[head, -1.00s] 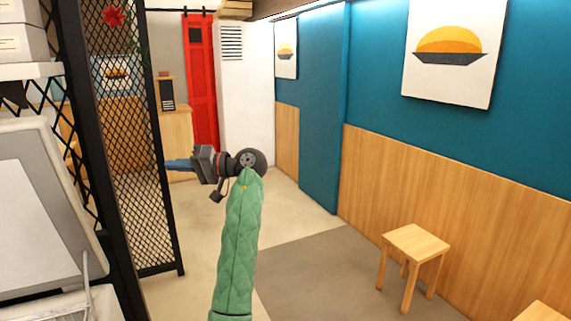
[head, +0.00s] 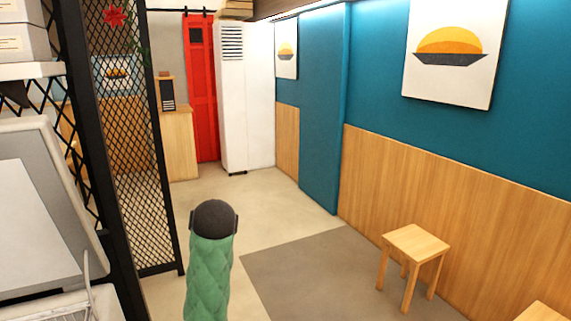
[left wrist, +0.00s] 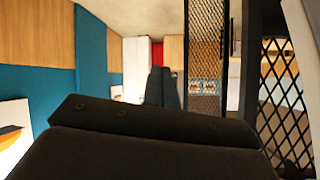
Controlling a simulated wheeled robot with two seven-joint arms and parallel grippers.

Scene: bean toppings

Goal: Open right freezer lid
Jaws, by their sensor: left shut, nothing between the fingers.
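At the left edge of the head view stands a large tilted pale panel (head: 35,235) with a rounded light-grey frame. White parts and a thin wire-like piece show below it. It may be a raised freezer lid, but I cannot tell. No right freezer lid can be made out in either view. My left gripper (left wrist: 161,76) shows in the left wrist view with its dark fingers together and empty, pointing across the room and touching nothing. In the head view my green-sleeved arm (head: 209,270) rises at the bottom, with no gripper visible on it. My right gripper is not in view.
A black mesh partition (head: 134,180) stands beside the panel. A wooden stool (head: 416,243) is by the right wall. A red door (head: 203,100), a tall white cabinet (head: 234,120) and a wooden counter (head: 180,145) are at the back. The middle floor (head: 262,210) is clear.

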